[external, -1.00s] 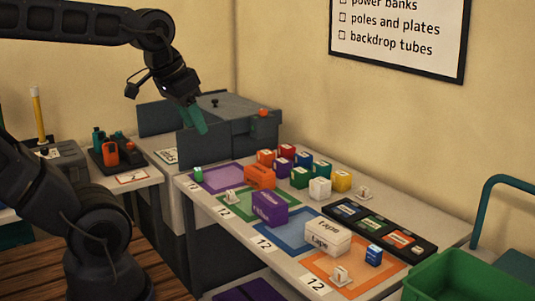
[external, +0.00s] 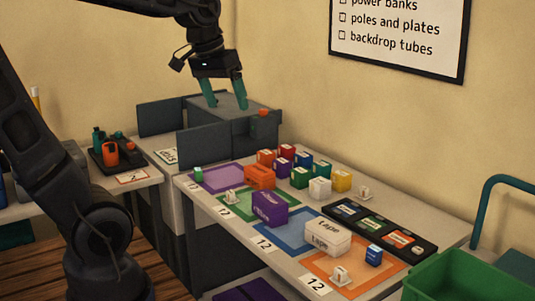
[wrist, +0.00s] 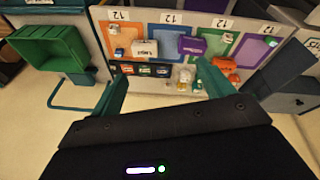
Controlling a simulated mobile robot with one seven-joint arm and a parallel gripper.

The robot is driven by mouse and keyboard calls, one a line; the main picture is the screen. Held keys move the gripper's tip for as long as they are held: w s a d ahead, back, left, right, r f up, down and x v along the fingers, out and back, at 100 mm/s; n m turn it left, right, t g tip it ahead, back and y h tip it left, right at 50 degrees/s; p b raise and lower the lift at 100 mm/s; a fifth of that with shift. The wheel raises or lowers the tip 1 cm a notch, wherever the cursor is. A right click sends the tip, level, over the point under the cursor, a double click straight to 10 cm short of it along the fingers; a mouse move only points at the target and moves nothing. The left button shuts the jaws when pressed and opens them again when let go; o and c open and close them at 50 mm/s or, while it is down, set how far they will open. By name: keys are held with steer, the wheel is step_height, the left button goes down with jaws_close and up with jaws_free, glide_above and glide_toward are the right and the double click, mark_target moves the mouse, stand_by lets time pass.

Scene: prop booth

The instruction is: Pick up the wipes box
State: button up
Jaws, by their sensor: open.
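A purple box (external: 268,209) with pale lettering, too small to read surely, stands on the table near the green and blue mats; it may be the wipes box. It also shows in the wrist view (wrist: 192,45). An orange box (external: 260,177) stands behind it, and a white box (external: 322,239) marked "tape" in front. My gripper (external: 226,101) has teal fingers, spread apart and empty. In the external view it appears high over the dark grey unit at the back. In the wrist view the gripper (wrist: 162,86) has its fingers framing the table's small boxes.
Several small coloured boxes (external: 300,178) cluster at the table's wall side. A black tray (external: 345,211) with coloured packs lies to their right. A dark grey unit (external: 240,133) with upright panels stands at the table's back end. A green crate (external: 455,275) stands at front right.

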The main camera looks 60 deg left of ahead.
steer(key=w+a+f+n+g, duration=0.2)
steer(key=w+a+n, duration=0.35)
steer(key=w, duration=0.75)
steer(key=n+g+h, duration=0.1)
steer(key=n+h, duration=0.3)
steer(key=n, duration=0.6)
glide_above(259, 169)
steer(key=a, duration=0.2)
steer(key=shift+m, duration=0.25)
steer(key=f, duration=2.8)
steer(key=shift+w+a, duration=0.2)
steer(key=shift+w, duration=0.2)
steer(key=shift+a+f, duration=0.25)
steer(key=shift+f, duration=0.2)
steer(key=x, duration=0.5)
steer(key=shift+s+d+f, duration=0.1)
steer(key=shift+f, duration=0.1)
steer(key=x, duration=0.4)
steer(key=shift+s+f, duration=0.25)
steer(key=shift+s, duration=0.15)
steer(key=shift+d+f, duration=0.1)
steer(key=shift+f, duration=0.2)
steer(key=shift+f, duration=0.25)
